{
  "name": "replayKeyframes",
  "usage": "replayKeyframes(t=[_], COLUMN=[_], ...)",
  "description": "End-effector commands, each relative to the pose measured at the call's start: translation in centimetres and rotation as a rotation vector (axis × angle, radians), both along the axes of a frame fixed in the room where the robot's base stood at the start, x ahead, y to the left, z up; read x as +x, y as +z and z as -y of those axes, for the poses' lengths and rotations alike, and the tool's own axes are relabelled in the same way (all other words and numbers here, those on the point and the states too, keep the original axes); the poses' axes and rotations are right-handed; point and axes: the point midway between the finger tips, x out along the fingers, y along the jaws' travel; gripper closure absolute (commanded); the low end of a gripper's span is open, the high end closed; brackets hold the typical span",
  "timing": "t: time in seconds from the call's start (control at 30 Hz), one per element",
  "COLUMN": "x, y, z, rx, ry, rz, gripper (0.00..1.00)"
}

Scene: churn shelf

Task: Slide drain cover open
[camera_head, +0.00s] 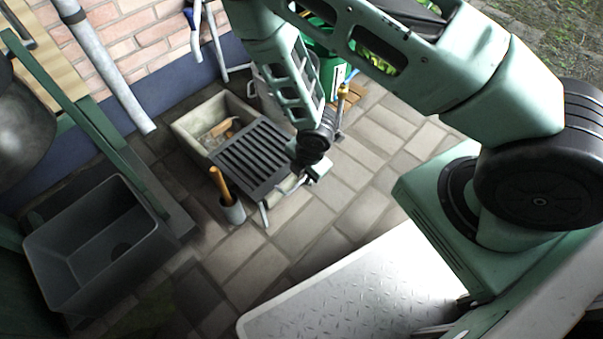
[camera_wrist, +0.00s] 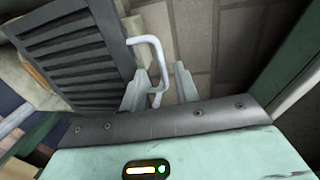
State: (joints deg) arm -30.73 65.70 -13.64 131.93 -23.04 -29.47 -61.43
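The drain cover (camera_head: 253,157) is a dark slatted grate lying over the right part of a pale stone basin (camera_head: 182,124). The basin's left part is uncovered. The cover also fills the upper left of the wrist view (camera_wrist: 72,55), with its pale bent bar handle (camera_wrist: 157,52) along its right edge. My gripper (camera_head: 312,174) is low at the cover's right end. In the wrist view its two fingers (camera_wrist: 160,78) are apart, with part of the handle between them. I cannot tell whether either finger touches the handle.
A brown object (camera_head: 220,129) lies in the basin's uncovered part. A dark grey tub (camera_head: 95,240) is at left. A brick wall (camera_head: 135,35) stands behind. Paving (camera_head: 300,235) right of the cup is clear.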

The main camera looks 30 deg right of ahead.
Motion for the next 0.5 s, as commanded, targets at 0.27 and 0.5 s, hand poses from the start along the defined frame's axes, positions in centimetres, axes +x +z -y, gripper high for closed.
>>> replayKeyframes(t=[0.27,0.5], x=[-1.1,-2.0], y=[7.4,11.9], z=[0.3,0.7], rx=[0.002,0.0], ry=[-0.001,-0.001], rz=[0.002,0.001], gripper=[0.69,0.69])
